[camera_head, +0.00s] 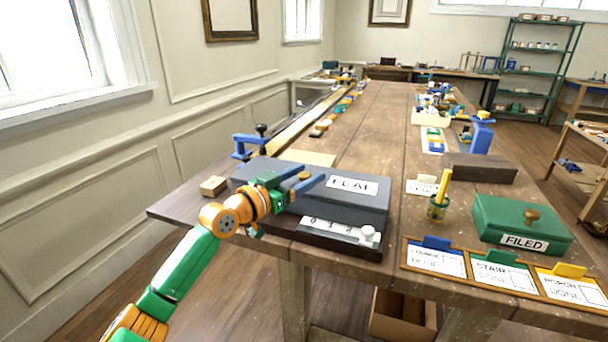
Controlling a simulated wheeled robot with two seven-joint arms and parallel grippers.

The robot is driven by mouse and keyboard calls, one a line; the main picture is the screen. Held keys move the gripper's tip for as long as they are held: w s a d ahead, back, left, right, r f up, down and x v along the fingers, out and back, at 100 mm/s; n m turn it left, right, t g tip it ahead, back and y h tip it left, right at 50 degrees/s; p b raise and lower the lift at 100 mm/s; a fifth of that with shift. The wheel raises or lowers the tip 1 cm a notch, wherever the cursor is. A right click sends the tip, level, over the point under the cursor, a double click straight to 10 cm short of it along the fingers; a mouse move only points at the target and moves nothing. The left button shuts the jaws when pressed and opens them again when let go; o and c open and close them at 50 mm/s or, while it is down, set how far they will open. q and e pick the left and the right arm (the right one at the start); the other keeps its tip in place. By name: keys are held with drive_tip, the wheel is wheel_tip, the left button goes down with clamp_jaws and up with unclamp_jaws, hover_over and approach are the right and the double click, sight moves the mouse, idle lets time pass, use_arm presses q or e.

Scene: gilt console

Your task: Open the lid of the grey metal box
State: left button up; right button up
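The grey metal box (262,167) sits near the front edge of the workbench, with its flat lid down. A white lettered label (352,185) is on the lid. A small brass knob (304,176) stands on the lid left of the label. My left gripper (312,174) reaches in from the left over the lid. Its two blue fingers are apart, one on each side of the knob as seen here. I cannot tell whether they touch it. The gripper and wrist hide the box's left front part. My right gripper is not in view.
A dark strip with a numbered plate and white knob (367,233) runs along the box's front. A wooden block (214,186) lies left, near a blue clamp (243,145). A pencil cup (437,209), green box (518,222) and card tray (405,253) stand right.

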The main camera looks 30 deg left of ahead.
use_arm(q)
clamp_jaws()
idle(1.2)
